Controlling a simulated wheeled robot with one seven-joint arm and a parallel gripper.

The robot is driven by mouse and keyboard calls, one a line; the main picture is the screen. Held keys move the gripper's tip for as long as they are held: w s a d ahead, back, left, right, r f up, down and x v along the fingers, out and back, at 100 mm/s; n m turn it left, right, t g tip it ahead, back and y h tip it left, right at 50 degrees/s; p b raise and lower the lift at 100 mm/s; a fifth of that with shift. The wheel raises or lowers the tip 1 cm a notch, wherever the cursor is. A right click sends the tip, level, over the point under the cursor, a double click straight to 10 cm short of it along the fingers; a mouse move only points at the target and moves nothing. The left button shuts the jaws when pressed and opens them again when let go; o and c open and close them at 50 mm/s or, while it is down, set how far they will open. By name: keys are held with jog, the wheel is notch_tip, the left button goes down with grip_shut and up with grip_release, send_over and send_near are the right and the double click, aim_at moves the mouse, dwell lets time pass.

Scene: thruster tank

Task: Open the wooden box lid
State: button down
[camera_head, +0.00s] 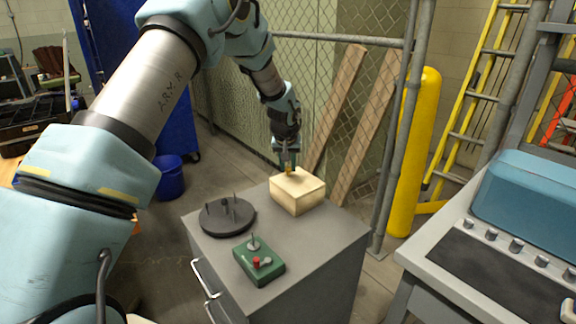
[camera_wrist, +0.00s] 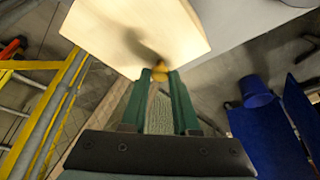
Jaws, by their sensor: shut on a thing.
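The wooden box (camera_head: 297,191) is pale and stands on the back part of a grey cabinet top. Its lid looks closed in the head view; no gap shows. In the wrist view the pale top of the box (camera_wrist: 140,32) fills the upper part, with a shadow on it. My gripper (camera_head: 288,172) points down at the far edge of the box top. Its green fingers (camera_wrist: 160,76) are shut on a small brass-yellow knob (camera_wrist: 160,72) at the edge of the lid.
On the grey cabinet (camera_head: 319,246) stand a dark round pegged disc (camera_head: 228,215) and a green control box (camera_head: 259,262) with a red button. A chain-link fence, leaning planks (camera_head: 337,105) and a yellow post (camera_head: 414,150) are behind. A grey bench (camera_head: 440,280) is at right.

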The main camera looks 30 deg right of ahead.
jog(key=s+b, duration=0.1)
jog(key=s, duration=0.2)
jog(key=s+d+b, duration=0.1)
jog(key=s+b, duration=0.1)
jog(key=s, duration=0.2)
jog(key=s+d+b, duration=0.1)
jog(key=s+b, duration=0.1)
jog(key=s, duration=0.1)
jog(key=shift+s+d+f, duration=0.1)
jog(key=shift+s, duration=0.7)
jog(key=c, duration=0.7)
grip_release()
jog(key=shift+o, duration=0.2)
jog(key=shift+r, duration=0.25)
notch_tip(320, 180, up, 10)
jog(key=b, duration=0.2)
send_over(313, 189)
jog(key=s+a, duration=0.4)
jog(key=s, duration=0.1)
jog(key=shift+s+d+f, duration=0.1)
jog(key=shift+d+f, duration=0.05)
jog(key=shift+d, duration=0.1)
